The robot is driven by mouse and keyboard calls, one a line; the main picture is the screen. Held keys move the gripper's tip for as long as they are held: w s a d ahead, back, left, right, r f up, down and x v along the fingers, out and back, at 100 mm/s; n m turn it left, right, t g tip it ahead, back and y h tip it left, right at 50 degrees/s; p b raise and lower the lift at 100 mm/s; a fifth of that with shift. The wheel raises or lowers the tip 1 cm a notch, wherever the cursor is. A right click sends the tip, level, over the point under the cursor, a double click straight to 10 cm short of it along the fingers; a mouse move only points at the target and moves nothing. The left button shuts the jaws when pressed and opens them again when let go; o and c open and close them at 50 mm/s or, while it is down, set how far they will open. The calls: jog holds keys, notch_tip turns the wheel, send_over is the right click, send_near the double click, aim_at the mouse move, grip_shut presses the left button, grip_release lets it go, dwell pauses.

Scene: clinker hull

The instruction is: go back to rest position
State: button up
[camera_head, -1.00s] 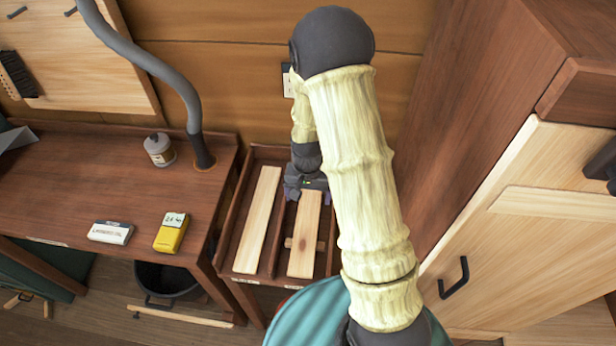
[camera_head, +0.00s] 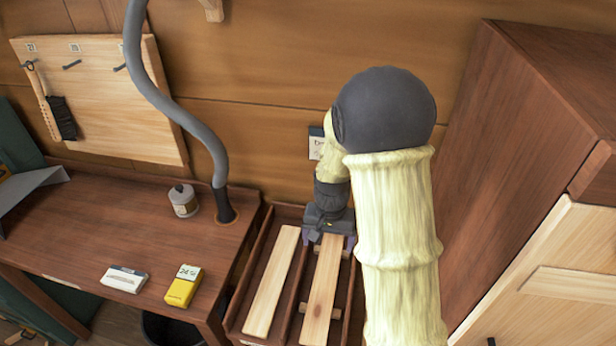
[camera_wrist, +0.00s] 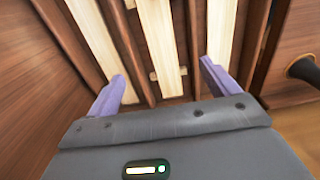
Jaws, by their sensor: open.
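My gripper (camera_head: 329,238) is at the back end of the slatted rack, above the right-hand pale plank (camera_head: 323,285). In the wrist view my gripper (camera_wrist: 162,85) has its two purple fingers spread wide, with nothing between them touching either finger. The middle plank (camera_wrist: 162,40) runs beneath and between the fingers, apart from them. My arm crosses the right of the head view and hides part of the rack's right side.
The wooden rack (camera_head: 243,290) also holds a left pale plank (camera_head: 272,280). A brown bench (camera_head: 100,225) at left bears a yellow meter (camera_head: 184,288), a white box (camera_head: 124,279), a small tin (camera_head: 183,200) and a grey hose (camera_head: 165,100). A tall cabinet (camera_head: 520,140) stands close at right.

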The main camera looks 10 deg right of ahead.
jog(key=s+r+n+t, duration=0.2)
jog(key=s+r+n, duration=0.2)
jog(key=s+r, duration=0.3)
jog(key=s, duration=0.4)
jog(key=shift+s+d+n+t, duration=0.3)
jog(key=shift+d, duration=0.05)
jog(key=shift+r, duration=0.1)
dwell(0.7)
